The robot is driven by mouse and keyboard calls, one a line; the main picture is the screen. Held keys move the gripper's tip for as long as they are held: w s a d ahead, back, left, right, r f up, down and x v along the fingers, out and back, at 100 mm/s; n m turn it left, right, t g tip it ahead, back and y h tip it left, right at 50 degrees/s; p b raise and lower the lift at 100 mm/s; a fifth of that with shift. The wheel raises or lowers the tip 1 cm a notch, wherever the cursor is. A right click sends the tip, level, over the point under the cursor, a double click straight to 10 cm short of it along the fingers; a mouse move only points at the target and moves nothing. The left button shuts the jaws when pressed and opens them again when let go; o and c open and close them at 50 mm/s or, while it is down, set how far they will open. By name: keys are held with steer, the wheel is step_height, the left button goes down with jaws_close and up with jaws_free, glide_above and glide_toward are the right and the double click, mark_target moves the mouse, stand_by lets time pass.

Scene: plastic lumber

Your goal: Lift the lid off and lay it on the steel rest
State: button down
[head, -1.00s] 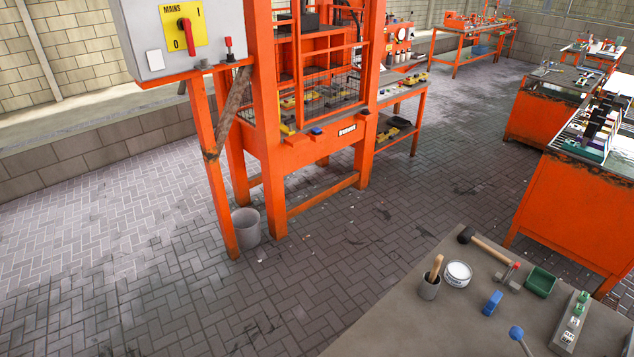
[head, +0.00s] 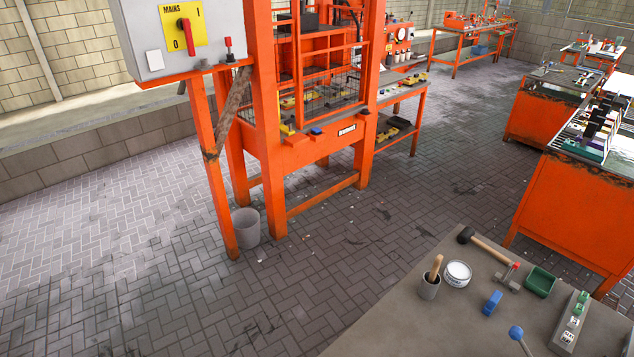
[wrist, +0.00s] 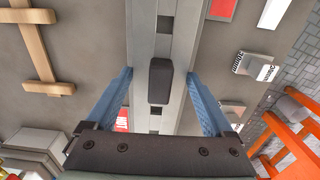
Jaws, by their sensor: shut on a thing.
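In the wrist view, my gripper (wrist: 160,76) has its two blue fingers on either side of a long grey metal piece, which I take to be the lid (wrist: 142,42). A black block-shaped grip (wrist: 159,80) stands on its middle, between the fingers. The fingers are shut on the piece; the exact contact is hard to see. Dark square openings show above and below the grip. My gripper and the lid do not show in the head view. I cannot clearly make out the steel rest in either view.
In the wrist view, a wooden frame (wrist: 38,50) lies at the left and a small white-and-black block (wrist: 254,66) at the right. In the head view, the near bench (head: 420,325) bears a white tin (head: 457,273), a blue block (head: 493,302) and a green tray (head: 540,281).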

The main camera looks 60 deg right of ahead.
steer(key=shift+f, duration=0.2)
stand_by(0.4)
jaws_free()
step_height(320, 180, up, 7)
steer(key=p, duration=0.7)
steer(key=shift+r, duration=0.1)
steer(key=shift+w, duration=0.1)
stand_by(0.6)
